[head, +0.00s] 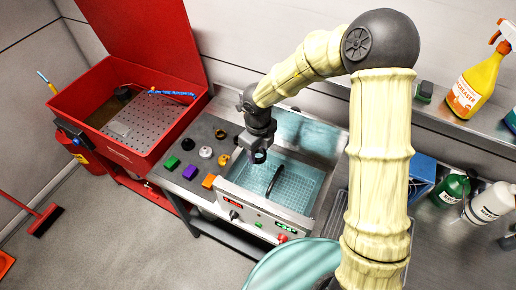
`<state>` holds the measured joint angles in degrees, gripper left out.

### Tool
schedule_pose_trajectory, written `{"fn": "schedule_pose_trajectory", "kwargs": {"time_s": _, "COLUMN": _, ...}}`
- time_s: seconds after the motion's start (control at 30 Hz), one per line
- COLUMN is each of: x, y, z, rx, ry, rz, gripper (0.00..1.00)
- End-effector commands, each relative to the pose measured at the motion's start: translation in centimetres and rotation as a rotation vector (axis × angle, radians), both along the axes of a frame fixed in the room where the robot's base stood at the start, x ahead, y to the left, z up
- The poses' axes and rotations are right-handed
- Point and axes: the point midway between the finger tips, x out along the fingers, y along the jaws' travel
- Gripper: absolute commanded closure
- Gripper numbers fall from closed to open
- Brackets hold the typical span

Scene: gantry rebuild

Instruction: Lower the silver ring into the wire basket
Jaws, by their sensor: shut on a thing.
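My gripper (258,150) hangs from the arm over the left rear part of the cleaning tank and is shut on a small grey, ring-like piece (259,157), taken as the silver ring. It is small, partly covered by the fingers, and its colour is hard to make out. The wire basket (300,186) shows as a pale blue-green mesh inside the tank, below and right of my gripper, with a dark curved handle (274,182) across it. The ring appears above the basket's left rear edge; its exact height is hard to tell.
Left of the tank, the grey bench holds green (171,163), purple (190,172) and orange (208,181) blocks and several round parts, one pale (206,152). A red parts washer (125,95) stands farther left. Bottles, including a yellow sprayer (475,85), stand at right.

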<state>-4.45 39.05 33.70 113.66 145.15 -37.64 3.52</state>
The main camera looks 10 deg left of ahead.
Motion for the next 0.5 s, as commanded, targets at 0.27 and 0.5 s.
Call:
{"fn": "schedule_pose_trajectory", "kwargs": {"time_s": 0.27, "x": 0.1, "y": -0.1, "z": -2.4, "rx": -0.001, "ry": -0.001, "rz": -0.001, "gripper": 0.84}}
{"fn": "schedule_pose_trajectory", "kwargs": {"time_s": 0.5, "x": 0.0, "y": 0.0, "z": -2.4, "rx": -0.001, "ry": -0.001, "rz": 0.0, "gripper": 0.84}}
